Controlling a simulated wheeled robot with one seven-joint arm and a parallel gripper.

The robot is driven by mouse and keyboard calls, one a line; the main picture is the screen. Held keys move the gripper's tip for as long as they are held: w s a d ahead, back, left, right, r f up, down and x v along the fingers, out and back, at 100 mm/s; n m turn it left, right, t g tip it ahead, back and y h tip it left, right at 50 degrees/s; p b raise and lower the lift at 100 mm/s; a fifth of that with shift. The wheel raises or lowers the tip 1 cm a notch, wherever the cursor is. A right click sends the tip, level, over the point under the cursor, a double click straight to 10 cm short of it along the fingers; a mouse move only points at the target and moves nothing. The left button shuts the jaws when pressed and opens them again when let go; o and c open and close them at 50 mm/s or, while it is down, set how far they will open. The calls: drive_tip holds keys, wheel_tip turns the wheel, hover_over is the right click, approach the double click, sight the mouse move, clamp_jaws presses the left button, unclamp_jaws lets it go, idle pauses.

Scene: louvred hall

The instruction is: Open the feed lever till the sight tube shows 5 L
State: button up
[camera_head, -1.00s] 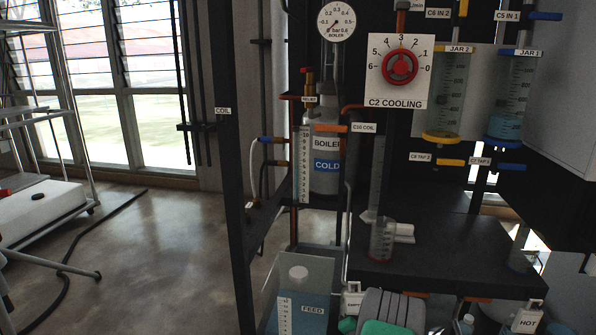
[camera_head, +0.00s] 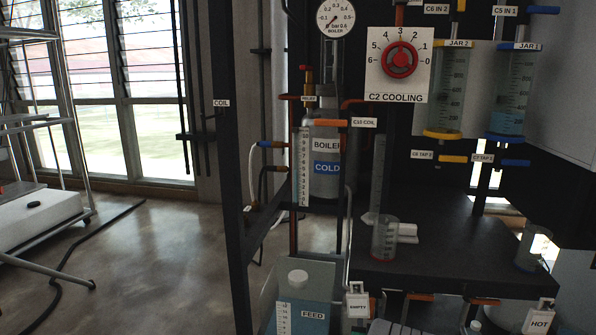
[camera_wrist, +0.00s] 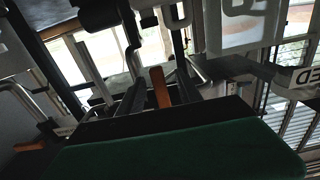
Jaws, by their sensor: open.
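My gripper (camera_wrist: 157,88) is open in the wrist view, its two dark fingers reaching out past my green palm. An orange handle (camera_wrist: 161,87) shows between the fingers; I cannot tell whether they touch it, or whether it is the feed lever. The sight tube (camera_head: 303,165), a pale numbered scale, stands left of the boiler (camera_head: 325,180); its level is not readable. The feed tank (camera_head: 302,276), labelled FEED, stands below with bluish liquid and its own scale. Part of a label reading "ED" (camera_wrist: 304,78) shows in the wrist view. No lever in the head view is labelled feed.
A dark post (camera_head: 229,170) stands left of the boiler. A dark shelf (camera_head: 440,250) holds a measuring cylinder (camera_head: 384,240). EMPTY (camera_head: 357,305) and HOT (camera_head: 538,322) tags hang low. The C2 cooling dial (camera_head: 400,60) is above.

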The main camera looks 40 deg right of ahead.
drive_tip(key=v, duration=0.7)
drive_tip(key=v, duration=0.8)
drive_tip(key=shift+d, duration=0.15)
idle(0.5)
